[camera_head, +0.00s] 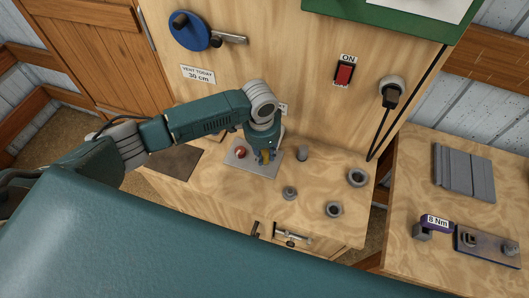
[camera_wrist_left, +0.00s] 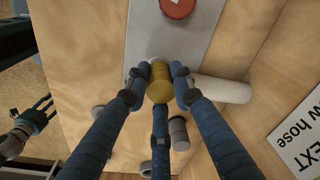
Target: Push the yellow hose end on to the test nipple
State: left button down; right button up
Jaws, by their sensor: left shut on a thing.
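My left gripper (camera_head: 264,156) points down over the grey plate (camera_head: 234,163) on the wooden bench. In the wrist view its blue fingers (camera_wrist_left: 160,86) are closed around a short yellow cylinder, the yellow hose end (camera_wrist_left: 160,77). The hose end is beside the red knob (camera_wrist_left: 177,8) on the plate. I cannot make out the test nipple; it may be hidden under the hose end. Whether the hose end touches the plate is unclear.
A grey cylinder (camera_wrist_left: 179,133) is near the fingers. A clamp (camera_head: 291,237) sits at the front. A side table (camera_head: 415,180) is right.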

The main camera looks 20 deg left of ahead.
pick_arm(q)
jog(key=shift+f, duration=0.4)
jog(key=c, duration=1.4)
grip_release()
